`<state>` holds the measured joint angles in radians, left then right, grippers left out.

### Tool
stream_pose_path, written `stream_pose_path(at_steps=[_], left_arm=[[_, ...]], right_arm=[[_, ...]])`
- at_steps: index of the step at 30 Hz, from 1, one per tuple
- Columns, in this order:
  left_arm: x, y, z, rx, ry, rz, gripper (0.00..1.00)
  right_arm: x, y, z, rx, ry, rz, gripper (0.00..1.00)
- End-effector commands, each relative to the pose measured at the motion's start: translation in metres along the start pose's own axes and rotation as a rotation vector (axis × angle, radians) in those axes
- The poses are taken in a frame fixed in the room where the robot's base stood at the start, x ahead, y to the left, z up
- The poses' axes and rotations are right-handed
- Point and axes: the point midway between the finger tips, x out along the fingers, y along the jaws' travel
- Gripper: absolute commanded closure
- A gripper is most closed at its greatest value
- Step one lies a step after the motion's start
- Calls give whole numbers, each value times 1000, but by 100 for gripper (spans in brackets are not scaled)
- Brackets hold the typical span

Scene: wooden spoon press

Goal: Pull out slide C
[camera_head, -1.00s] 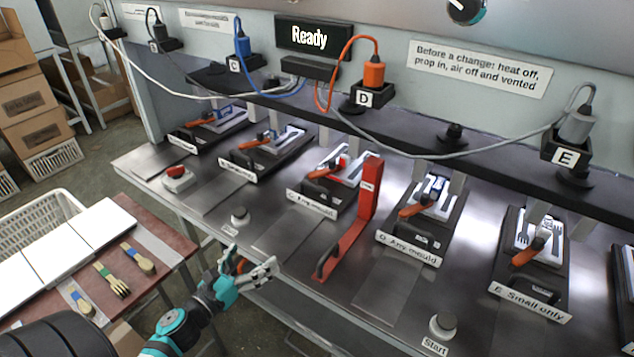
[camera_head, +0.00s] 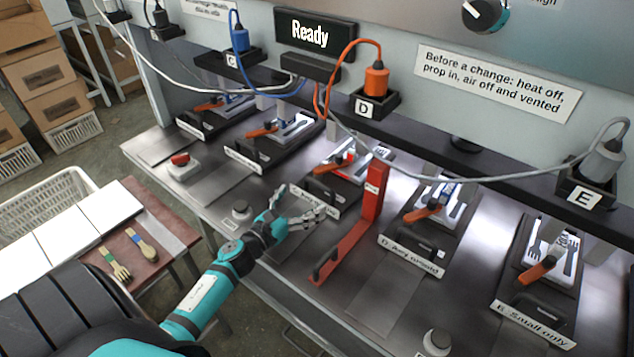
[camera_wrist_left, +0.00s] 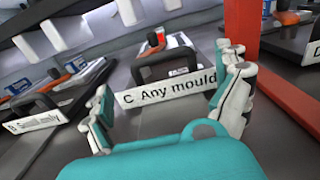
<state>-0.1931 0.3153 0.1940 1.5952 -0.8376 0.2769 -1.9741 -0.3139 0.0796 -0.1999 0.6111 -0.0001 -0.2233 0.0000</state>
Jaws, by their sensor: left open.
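Slide C is the dark slide with the label "C Any mould" (camera_wrist_left: 165,93), third from the left in the head view. Its black handle (camera_wrist_left: 166,62) stands behind the label, and it also shows in the head view (camera_head: 322,190). A mould with a red part lies on the slide. My left gripper (camera_head: 300,206) is open and empty, in front of slide C's label and handle. In the left wrist view its two fingers (camera_wrist_left: 168,95) frame the label, with the handle beyond them. My right gripper is not in view.
A red prop (camera_head: 355,225) stands on the bench close right of slide C. Slide D (camera_head: 425,232) lies beyond it. A round button (camera_head: 240,210) sits left of my gripper. Cables hang above. A wooden table (camera_head: 165,232) with utensils is at the left.

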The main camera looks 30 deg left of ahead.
Motion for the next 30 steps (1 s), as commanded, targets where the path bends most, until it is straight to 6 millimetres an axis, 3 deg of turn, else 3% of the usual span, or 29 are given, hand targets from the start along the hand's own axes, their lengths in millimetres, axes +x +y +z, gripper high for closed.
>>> stream_pose_path(at_steps=[3, 9, 15, 23, 30], left_arm=[[26, 0, 3, -2, -2, 1, 0], [56, 0, 1, -3, -1, 0, 0], [67, 0, 0, -1, 1, -1, 0], [68, -1, 0, 0, 0, -1, 0], [68, 0, 0, -1, 0, 0, 31]], right_arm=[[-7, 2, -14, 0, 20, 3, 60], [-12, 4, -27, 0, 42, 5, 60], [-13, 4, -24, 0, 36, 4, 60], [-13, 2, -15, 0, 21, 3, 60], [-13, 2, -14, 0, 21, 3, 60]])
